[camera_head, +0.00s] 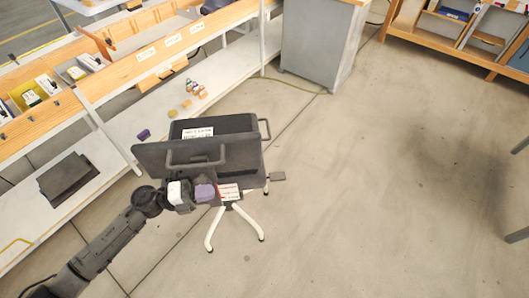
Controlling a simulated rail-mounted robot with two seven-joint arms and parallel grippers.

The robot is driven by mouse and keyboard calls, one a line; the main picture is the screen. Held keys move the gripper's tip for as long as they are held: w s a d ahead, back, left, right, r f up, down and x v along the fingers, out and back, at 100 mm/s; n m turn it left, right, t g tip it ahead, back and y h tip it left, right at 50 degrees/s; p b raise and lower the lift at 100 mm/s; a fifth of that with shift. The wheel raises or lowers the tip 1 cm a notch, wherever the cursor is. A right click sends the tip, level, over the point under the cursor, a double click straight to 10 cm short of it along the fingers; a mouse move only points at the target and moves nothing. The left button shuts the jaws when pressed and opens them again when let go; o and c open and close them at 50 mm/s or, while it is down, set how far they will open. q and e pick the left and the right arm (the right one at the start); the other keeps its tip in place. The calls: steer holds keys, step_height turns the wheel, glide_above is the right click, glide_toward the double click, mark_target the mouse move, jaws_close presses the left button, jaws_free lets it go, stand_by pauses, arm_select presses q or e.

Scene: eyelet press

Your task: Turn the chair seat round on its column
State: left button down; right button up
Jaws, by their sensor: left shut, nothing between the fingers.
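A chair with a dark seat and dark upright panel (160,154) stands in the middle left of the head view. Loop-shaped handles or armrests show at its sides and front. White labels are on its dark surfaces, and white legs (213,230) spread below on the floor. My left gripper (207,193) is shut and empty. It is in front of the chair's lower part, overlapping it in the picture; I cannot tell whether it touches. The chair's column is mostly hidden behind the gripper and seat. My right gripper is out of view.
A long workbench with a wooden upper ledge (118,64) and pale lower shelf (115,120) runs along the left, close to the chair. Small coloured parts lie on the shelf. A grey cabinet (315,45) stands behind. Concrete floor is open to the right.

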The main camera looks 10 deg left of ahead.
arm_select(q)
steer(key=shift+w+a+r, duration=0.1)
steer(key=shift+r, duration=0.05)
steer(key=v, duration=0.6)
steer(key=shift+s, duration=0.4)
stand_by(0.7)
